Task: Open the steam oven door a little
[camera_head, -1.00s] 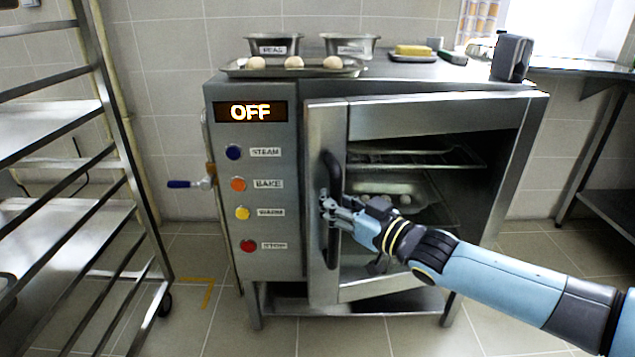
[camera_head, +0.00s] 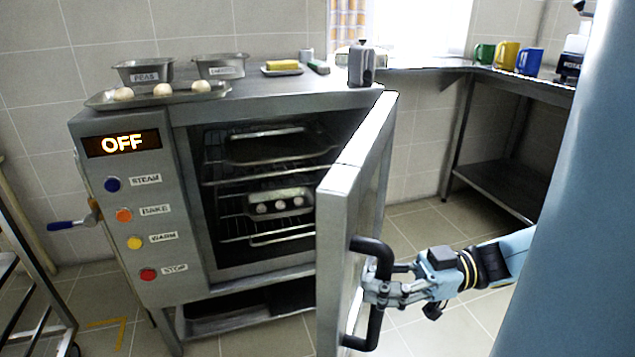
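The steam oven (camera_head: 180,250) stands at the left and middle, its display reading OFF. Its door (camera_head: 345,200) is hinged at the right and stands wide open, swung out toward me. The dark door handle (camera_head: 381,262) is on the door's outer face. My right gripper (camera_head: 373,291) is at the handle from the right, its fingers closed around the bar. Inside the oven are racks with a dark tray (camera_head: 270,147) and a pan with several round pale items (camera_head: 280,204) below it. My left gripper is out of view.
On the oven top are a tray with pale balls (camera_head: 160,95), labelled tins (camera_head: 143,72), butter (camera_head: 283,65) and a grey metal container (camera_head: 361,66). A rack (camera_head: 30,270) stands at the left. A counter with mugs (camera_head: 507,55) is at the back right.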

